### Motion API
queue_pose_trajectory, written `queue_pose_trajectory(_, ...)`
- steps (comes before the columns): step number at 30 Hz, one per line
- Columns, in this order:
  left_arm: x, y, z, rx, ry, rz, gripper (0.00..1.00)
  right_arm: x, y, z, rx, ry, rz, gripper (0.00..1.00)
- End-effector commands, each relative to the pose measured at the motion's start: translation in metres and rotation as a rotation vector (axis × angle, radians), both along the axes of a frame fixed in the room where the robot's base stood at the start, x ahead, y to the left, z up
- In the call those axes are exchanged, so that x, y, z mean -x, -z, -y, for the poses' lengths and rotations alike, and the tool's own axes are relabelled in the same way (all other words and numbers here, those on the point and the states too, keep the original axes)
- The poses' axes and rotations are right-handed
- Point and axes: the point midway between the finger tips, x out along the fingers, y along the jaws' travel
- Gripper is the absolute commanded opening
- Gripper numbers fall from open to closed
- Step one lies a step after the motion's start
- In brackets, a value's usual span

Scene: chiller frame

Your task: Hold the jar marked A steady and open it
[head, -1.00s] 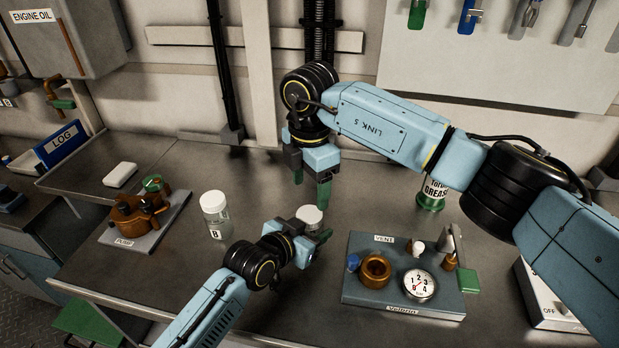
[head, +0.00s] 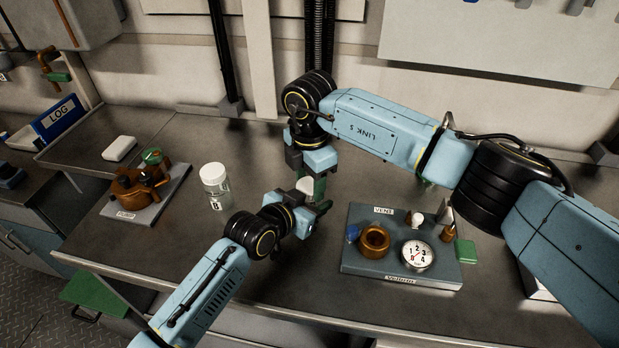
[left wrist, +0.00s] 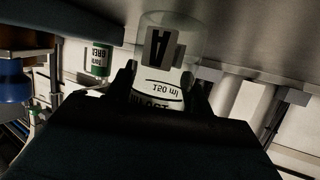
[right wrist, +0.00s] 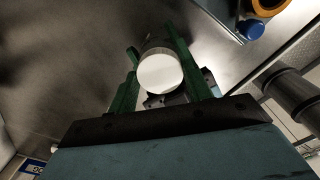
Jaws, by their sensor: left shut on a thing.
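Jar A (left wrist: 158,72) is clear with a label, and its "A" shows inverted in the left wrist view. My left gripper (head: 316,212) is shut around its body above the bench. Its white lid (right wrist: 160,74) faces the right wrist camera and shows partly in the head view (head: 306,185). My right gripper (right wrist: 153,48) is right above the jar, pointing down, its green fingers open on both sides of the lid. I cannot tell whether the fingers touch the lid. The arms hide most of the jar in the head view.
A second jar, marked B (head: 215,187), stands left of my left gripper. A pump (head: 135,190) is on the far left. A valve panel (head: 400,275) with a gauge lies at right. The bench between jar B and the wall is clear.

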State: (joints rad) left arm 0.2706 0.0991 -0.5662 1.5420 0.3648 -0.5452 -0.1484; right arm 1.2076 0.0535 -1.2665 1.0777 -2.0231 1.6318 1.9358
Motion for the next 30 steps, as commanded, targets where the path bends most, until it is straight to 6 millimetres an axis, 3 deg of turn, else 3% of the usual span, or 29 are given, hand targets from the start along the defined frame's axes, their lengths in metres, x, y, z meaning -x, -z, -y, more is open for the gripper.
queue_pose_trajectory(1,0.0002,0.0006,0.0001,-0.001,0.000,-0.001,0.00,0.0000,-0.0002,0.0000,0.000,0.000,0.000,0.36)
queue_pose_trajectory(4,0.0002,0.0006,0.0001,-0.001,0.000,-0.001,0.00,-0.0001,-0.0002,0.0001,0.000,0.000,0.000,0.23)
queue_pose_trajectory(10,0.0001,0.0005,0.0000,-0.001,0.000,-0.001,0.00,-0.0004,-0.0004,0.0004,0.002,-0.067,0.001,0.21)
queue_pose_trajectory(21,0.0002,0.0006,-0.0001,-0.001,0.000,-0.001,0.00,-0.0008,-0.0013,0.0004,0.003,-0.714,0.003,0.21)
queue_pose_trajectory(25,0.0002,0.0006,-0.0001,-0.001,0.000,-0.001,0.00,-0.0004,-0.0011,0.0001,0.002,-0.847,0.002,0.21)
queue_pose_trajectory(30,0.0002,0.0006,-0.0001,-0.001,0.000,-0.001,0.00,-0.0003,-0.0010,0.0001,0.002,-0.894,0.002,0.21)
